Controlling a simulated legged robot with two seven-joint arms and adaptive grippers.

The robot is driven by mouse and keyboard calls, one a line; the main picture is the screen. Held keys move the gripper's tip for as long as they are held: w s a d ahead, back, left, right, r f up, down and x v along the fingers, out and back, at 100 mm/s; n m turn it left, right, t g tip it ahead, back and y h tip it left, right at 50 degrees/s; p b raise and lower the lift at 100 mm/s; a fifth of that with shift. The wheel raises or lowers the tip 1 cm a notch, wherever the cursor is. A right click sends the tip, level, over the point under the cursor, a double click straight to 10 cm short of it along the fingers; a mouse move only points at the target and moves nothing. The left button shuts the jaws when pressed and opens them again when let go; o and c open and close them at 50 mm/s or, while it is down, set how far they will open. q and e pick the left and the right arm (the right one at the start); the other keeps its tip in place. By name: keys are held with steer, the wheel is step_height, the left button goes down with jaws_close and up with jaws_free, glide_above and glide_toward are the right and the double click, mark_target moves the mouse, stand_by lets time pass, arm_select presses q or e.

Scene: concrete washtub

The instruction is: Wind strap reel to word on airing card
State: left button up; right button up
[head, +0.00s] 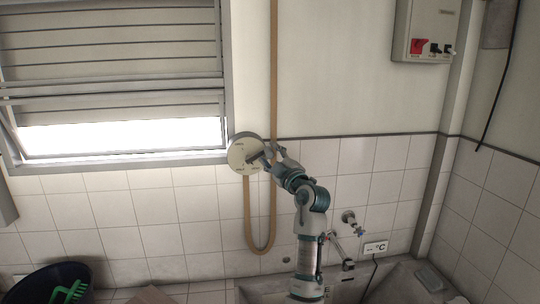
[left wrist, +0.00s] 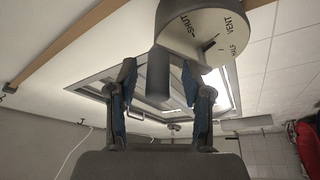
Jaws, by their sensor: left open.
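The strap reel (head: 240,154) is a round, pale-faced disc on the wall right of the window. In the left wrist view its dial (left wrist: 228,28) reads SHUT, VENT and HALF, with a dark pointer near the middle. A grey crank knob (left wrist: 158,76) sticks out from the reel. My left gripper (head: 272,157) is at the reel's right side; in the left wrist view its open fingers (left wrist: 160,98) stand either side of the knob, with gaps visible. A tan strap (head: 273,70) runs down behind and loops below. I cannot identify the airing card. My right gripper is not in view.
The window shutter (head: 110,60) has a bright gap at its bottom. A tap (head: 349,217) and a °C display (head: 376,247) are above the concrete washtub (head: 400,280). A switch box (head: 424,30) hangs upper right. A dark basin (head: 30,286) with green brushes is lower left.

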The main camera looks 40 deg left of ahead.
arm_select(q)
steer(key=v, duration=1.1)
steer(key=shift+w+a+f, duration=0.1)
steer(key=shift+a+f, duration=0.05)
